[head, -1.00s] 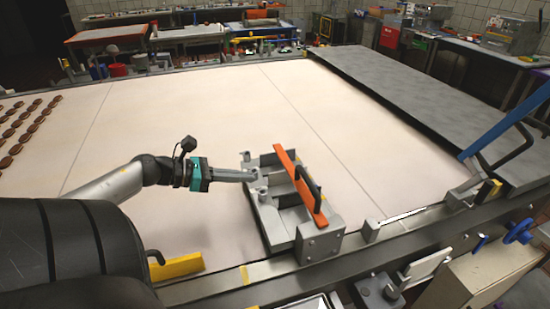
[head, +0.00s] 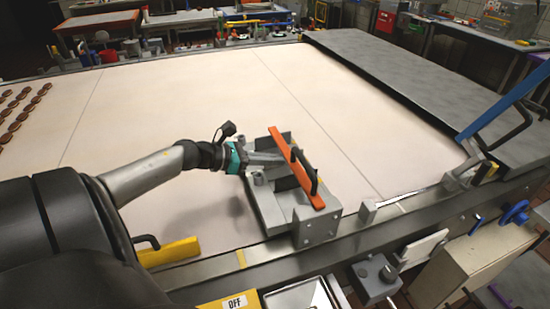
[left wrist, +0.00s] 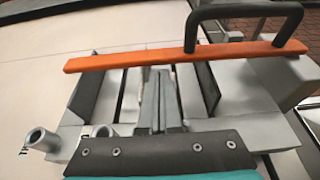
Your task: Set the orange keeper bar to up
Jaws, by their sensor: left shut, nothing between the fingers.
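The orange keeper bar (head: 296,168) lies slanted across the top of a grey metal fixture (head: 268,208), with a dark handle (head: 313,178) on it. In the left wrist view the bar (left wrist: 130,60) runs across the picture, its black handle (left wrist: 245,12) at the right. My left gripper (head: 280,159) is shut and empty, its fingers reaching over the fixture to the bar. In the wrist view its fingertips (left wrist: 160,75) are just below the bar; I cannot tell whether they touch it. My right gripper is not in view.
The fixture stands at the front edge of a wide pale belt (head: 200,110), mostly clear. Brown biscuits (head: 18,115) lie at the far left. A yellow block (head: 168,252) sits left of the fixture, and a blue lever (head: 500,102) rises at the right.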

